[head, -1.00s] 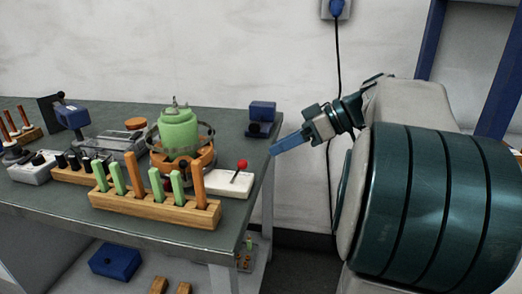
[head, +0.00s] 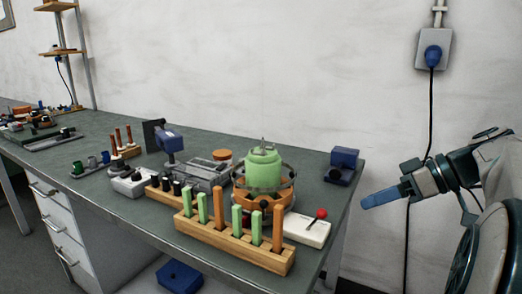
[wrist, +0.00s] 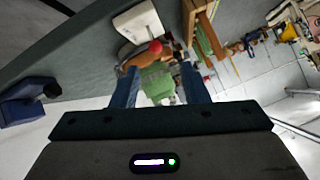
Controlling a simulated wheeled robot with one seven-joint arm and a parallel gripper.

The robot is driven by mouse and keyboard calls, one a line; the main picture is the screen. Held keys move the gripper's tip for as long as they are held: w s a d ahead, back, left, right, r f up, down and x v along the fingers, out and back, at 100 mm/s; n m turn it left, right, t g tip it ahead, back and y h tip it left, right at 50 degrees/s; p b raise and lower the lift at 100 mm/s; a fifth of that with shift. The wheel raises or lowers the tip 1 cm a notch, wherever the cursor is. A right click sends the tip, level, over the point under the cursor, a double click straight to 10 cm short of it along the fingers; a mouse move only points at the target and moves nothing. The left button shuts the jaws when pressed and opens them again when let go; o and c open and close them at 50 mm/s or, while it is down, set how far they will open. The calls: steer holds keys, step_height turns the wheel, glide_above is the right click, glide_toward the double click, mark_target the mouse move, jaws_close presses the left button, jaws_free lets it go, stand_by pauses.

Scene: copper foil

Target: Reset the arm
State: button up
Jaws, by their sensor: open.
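My gripper (head: 381,198) is at the right of the head view, held in the air off the right end of the workbench (head: 105,186). Only one blue finger shows clearly there. In the wrist view my gripper (wrist: 159,88) has its two blue fingers apart, with nothing held between them. Beyond the fingers, the green pot (wrist: 158,78) shows in the gap, apart from them.
On the bench, the green pot (head: 264,170) sits in an orange ringed stand. A wooden rack (head: 230,243) with green and orange sticks stands in front. A white box with a red knob (head: 307,230) and a blue block (head: 342,165) are near the right edge.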

steer(key=s+a+r+m+g+h+p, duration=0.1)
steer(key=s+a+m+h+p, duration=0.7)
steer(key=p, duration=1.1)
steer(key=shift+s+a+r+g+h+p, duration=0.15)
steer(key=shift+s+a+g+h+p, duration=0.55)
steer(key=shift+s+a, duration=1.1)
steer(key=shift+w+a+b, duration=0.1)
steer(key=shift+b, duration=0.2)
